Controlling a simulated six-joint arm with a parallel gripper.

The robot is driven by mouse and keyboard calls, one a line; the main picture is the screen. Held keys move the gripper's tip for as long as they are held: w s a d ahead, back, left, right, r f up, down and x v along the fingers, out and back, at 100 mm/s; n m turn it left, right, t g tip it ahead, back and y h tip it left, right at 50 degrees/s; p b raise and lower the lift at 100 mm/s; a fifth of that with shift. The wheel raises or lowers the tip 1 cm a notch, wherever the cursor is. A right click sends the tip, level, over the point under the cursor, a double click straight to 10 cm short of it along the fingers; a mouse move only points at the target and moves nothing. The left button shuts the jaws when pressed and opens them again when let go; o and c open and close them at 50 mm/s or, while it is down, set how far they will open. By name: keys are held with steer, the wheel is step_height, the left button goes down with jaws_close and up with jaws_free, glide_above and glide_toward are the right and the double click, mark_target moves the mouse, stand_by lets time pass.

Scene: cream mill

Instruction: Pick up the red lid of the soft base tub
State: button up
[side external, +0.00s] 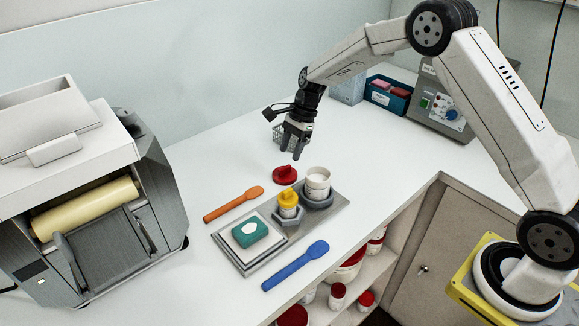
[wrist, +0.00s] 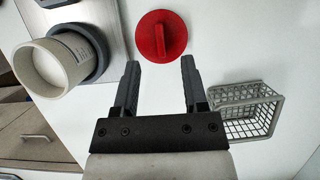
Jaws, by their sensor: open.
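The red lid (side external: 285,174) lies flat on the white worktop, behind the grey tray. It is round with a raised bar grip across its top. In the wrist view the red lid (wrist: 162,36) is just beyond my fingertips, centred between them. My gripper (side external: 293,155) is open and empty, above the worktop near the lid; its two dark fingers (wrist: 160,65) point toward the lid without touching it. A white open tub (side external: 318,180) stands in a grey ring holder on the tray. The same tub shows at the left of the wrist view (wrist: 50,66).
The grey tray (side external: 337,209) also holds a yellow-topped jar (side external: 288,203) and a green block (side external: 250,232) on a white plate. An orange spatula (side external: 233,204) and blue spatula (side external: 296,266) lie beside it. A wire basket (wrist: 247,110) stands near my gripper. A roller mill (side external: 85,200) stands left.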

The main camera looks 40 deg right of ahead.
mark_target(285, 167)
steer(key=shift+f, duration=0.1)
steer(key=shift+x, duration=2.5)
steer(key=shift+c, duration=0.2)
jaws_close()
